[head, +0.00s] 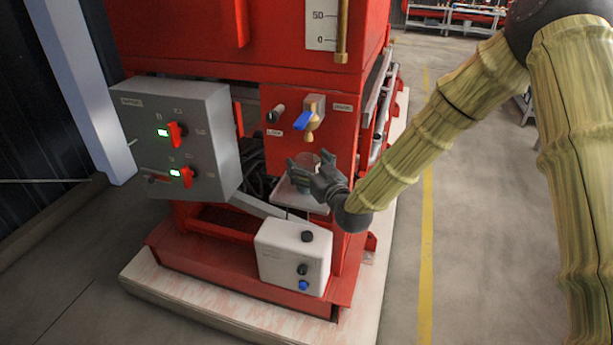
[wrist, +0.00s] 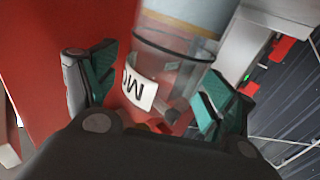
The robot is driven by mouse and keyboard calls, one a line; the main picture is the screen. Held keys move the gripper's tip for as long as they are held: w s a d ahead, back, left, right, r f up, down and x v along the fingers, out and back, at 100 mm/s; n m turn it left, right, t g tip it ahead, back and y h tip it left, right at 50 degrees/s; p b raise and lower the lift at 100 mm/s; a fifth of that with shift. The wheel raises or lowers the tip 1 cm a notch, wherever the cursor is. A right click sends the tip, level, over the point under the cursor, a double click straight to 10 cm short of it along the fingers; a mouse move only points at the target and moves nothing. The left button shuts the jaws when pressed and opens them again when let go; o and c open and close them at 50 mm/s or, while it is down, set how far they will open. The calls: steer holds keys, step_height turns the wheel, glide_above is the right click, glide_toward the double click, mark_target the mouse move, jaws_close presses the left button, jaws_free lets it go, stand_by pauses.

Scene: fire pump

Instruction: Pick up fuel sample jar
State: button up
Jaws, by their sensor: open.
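The fuel sample jar (wrist: 170,70) is a clear glass cylinder with a dark ring around it and a white label showing part of some lettering. In the wrist view it stands between the two fingers of my gripper (wrist: 155,95), with green-padded fingertips on either side. The fingers are open, and I cannot tell whether either pad touches the glass. In the head view my gripper (head: 312,170) is at the small tray (head: 304,199) below the brass tap, and the jar (head: 307,160) is partly hidden by the fingers.
A brass tap with a blue lever (head: 303,120) hangs just above my gripper on the red panel (head: 335,130). A grey control box (head: 175,140) with red switches is at the left. A white box (head: 293,255) stands below. The floor to the right is clear.

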steer(key=shift+w+a, duration=0.15)
steer(key=shift+w, duration=0.05)
steer(key=shift+c, duration=0.4)
steer(key=c, duration=1.7)
steer(key=shift+r, duration=0.1)
steer(key=shift+c, duration=0.2)
